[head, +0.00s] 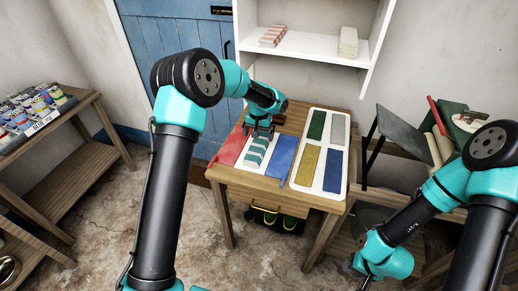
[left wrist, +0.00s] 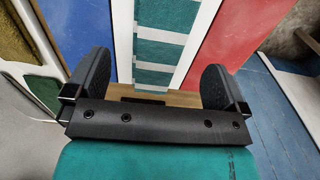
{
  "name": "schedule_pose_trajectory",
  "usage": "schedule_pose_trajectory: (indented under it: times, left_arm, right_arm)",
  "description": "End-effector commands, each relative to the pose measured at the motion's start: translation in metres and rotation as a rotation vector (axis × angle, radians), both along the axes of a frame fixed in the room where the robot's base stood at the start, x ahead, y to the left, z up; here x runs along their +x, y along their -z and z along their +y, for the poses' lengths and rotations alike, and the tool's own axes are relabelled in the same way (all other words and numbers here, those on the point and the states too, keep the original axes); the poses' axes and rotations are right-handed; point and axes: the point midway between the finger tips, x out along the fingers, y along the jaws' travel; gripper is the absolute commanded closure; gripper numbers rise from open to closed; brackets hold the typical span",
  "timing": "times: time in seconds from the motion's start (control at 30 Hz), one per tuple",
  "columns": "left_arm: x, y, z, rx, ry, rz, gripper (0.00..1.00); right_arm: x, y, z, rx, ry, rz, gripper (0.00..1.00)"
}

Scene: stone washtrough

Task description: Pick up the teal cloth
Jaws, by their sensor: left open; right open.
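The teal cloth (head: 256,152), striped teal and white, lies on a pale board on the wooden table, between a red panel (head: 231,147) and a blue panel (head: 281,158). It also shows in the left wrist view (left wrist: 160,52), beyond and between the fingers. My left gripper (head: 262,133) is open over the far end of the cloth, partly covering it. In the left wrist view its two fingers (left wrist: 156,88) stand apart with nothing held between them. My right gripper (head: 358,268) is low at the right, away from the cloth; its fingers are hard to make out.
A white tray (head: 345,150) with green, grey, yellow and blue panels lies on the table's right side. A white shelf (head: 305,45) stands behind. A side bench with a dark panel (head: 400,132) is at right, a rack with small containers (head: 35,105) at left.

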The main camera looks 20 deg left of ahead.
Motion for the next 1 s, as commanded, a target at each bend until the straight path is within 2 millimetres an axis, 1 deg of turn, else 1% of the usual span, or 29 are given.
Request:
schedule_pose_trajectory:
  times: [0.03,0.13,0.43,0.53,0.67,0.83,0.9,1.0]
  left_arm:
    - [0.0,0.006,0.0,0.0,0.0,0.002,0.0]
    - [0.0,0.011,0.0,0.0,-0.001,-0.001,0.0]
    - [0.0,0.012,0.0,0.0,-0.001,-0.001,0.0]
    - [0.0,0.016,0.0,0.0,-0.001,0.0,0.0]
    - [0.0,0.03,0.0,-0.001,-0.001,0.003,0.0]
    - [0.001,0.053,-0.001,0.0,0.0,0.001,0.0]
    - [0.001,0.06,-0.001,0.0,-0.001,0.001,0.0]
    - [0.001,0.064,-0.001,0.0,-0.001,0.0,0.0]
  right_arm:
    - [0.0,0.0,0.0,0.0,0.0,0.0,0.6]
    - [0.0,0.0,0.0,0.0,0.0,0.0,0.6]
    - [0.0,0.0,0.0,0.0,0.0,0.0,0.6]
    - [0.0,0.0,0.0,0.0,0.0,0.0,0.6]
    - [0.0,0.0,0.0,0.0,0.0,0.0,0.6]
    - [0.0,0.0,0.0,0.0,0.0,0.0,0.6]
    - [0.0,0.0,0.0,0.0,0.0,0.0,0.6]
    - [0.0,0.0,0.0,0.0,0.0,0.0,0.6]
